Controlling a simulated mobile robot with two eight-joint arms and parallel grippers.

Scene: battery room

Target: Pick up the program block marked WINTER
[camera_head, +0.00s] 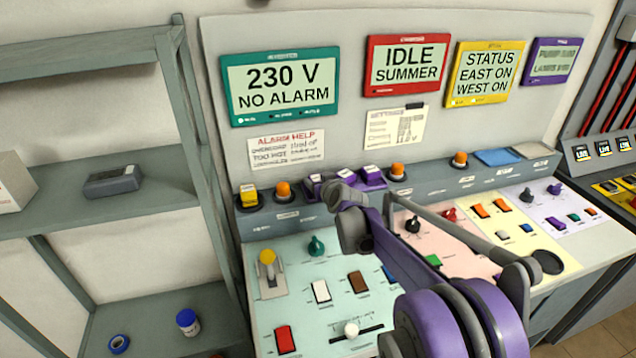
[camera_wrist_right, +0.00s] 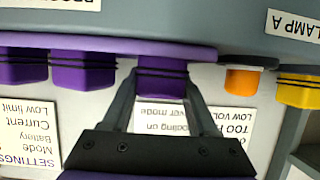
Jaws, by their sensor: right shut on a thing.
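Three purple program blocks stand in a row on the console ledge in the head view: a left one (camera_head: 313,184), a middle one (camera_head: 345,176) and a right one (camera_head: 371,174). Their white top labels are too small to read, so I cannot tell which is marked WINTER. My right gripper (camera_wrist_right: 162,80), upside down in the right wrist view, is shut on the purple block nearest the orange lamp, the left one of the row. The block (camera_wrist_right: 162,90) sits between both fingers. The head view mostly hides the fingers behind my wrist. My left gripper is not in view.
An orange lamp (camera_head: 283,190) and a yellow block (camera_head: 249,196) stand left of the row; another orange lamp (camera_head: 397,171) stands right. The console panel (camera_head: 300,262) below carries switches and knobs. Screens hang behind, including one reading IDLE SUMMER (camera_head: 408,64). Grey shelves (camera_head: 150,204) stand left.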

